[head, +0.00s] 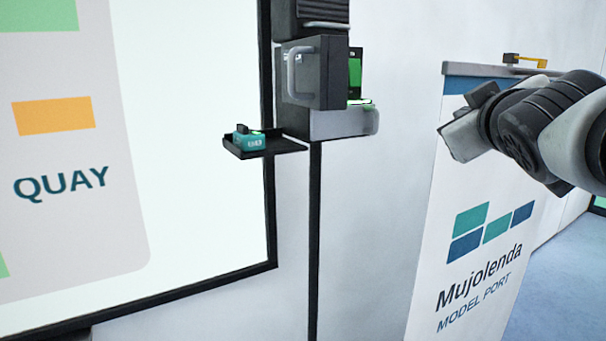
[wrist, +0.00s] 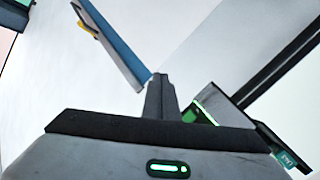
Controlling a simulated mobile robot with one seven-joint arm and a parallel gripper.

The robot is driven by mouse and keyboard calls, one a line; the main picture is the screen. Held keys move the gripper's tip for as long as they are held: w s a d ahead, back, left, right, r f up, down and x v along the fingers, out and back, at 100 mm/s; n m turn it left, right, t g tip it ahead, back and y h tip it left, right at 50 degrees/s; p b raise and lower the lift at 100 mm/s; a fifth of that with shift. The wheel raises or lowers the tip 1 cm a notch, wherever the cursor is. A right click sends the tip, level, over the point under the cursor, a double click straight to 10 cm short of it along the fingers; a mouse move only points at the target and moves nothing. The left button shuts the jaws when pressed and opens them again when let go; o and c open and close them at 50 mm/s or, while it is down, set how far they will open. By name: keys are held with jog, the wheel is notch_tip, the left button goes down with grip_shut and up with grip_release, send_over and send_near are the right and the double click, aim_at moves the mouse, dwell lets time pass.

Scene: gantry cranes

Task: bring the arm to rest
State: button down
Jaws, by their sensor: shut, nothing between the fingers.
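My gripper (wrist: 160,95) shows in the wrist view with its dark fingers together and nothing between them. In the head view my arm comes in from the right edge, and its end (head: 476,112) is in the air in front of the white banner stand. The gripper is well to the right of the dark wall unit (head: 315,90) and touches nothing that I can see. The arm's base end is out of view.
A small teal block (head: 250,141) sits on a black tray (head: 285,146) left of the wall unit. A large framed screen (head: 190,200) fills the left. The banner stand (head: 465,270) is behind my arm, with a yellow-orange item (head: 528,60) on top. Floor shows at lower right.

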jog(key=s+a+f+m+g+y, duration=0.1)
jog(key=s+a+f+g, duration=0.2)
jog(key=s+f, duration=0.3)
jog(key=s+a+f+m+g+y+p, duration=0.1)
jog(key=s+a+f+m+g, duration=0.1)
jog(key=s+a+f+g, duration=0.2)
jog(key=s+a+f+m+g+y, duration=0.1)
jog(key=s+a+f+g, duration=0.2)
jog(key=s+f, duration=0.6)
notch_tip(320, 180, down, 8)
jog(key=shift+s+a+r+g+y, duration=0.25)
jog(key=shift+a+g+y, duration=0.15)
jog(key=shift+a, duration=0.75)
jog(key=shift+w, duration=0.1)
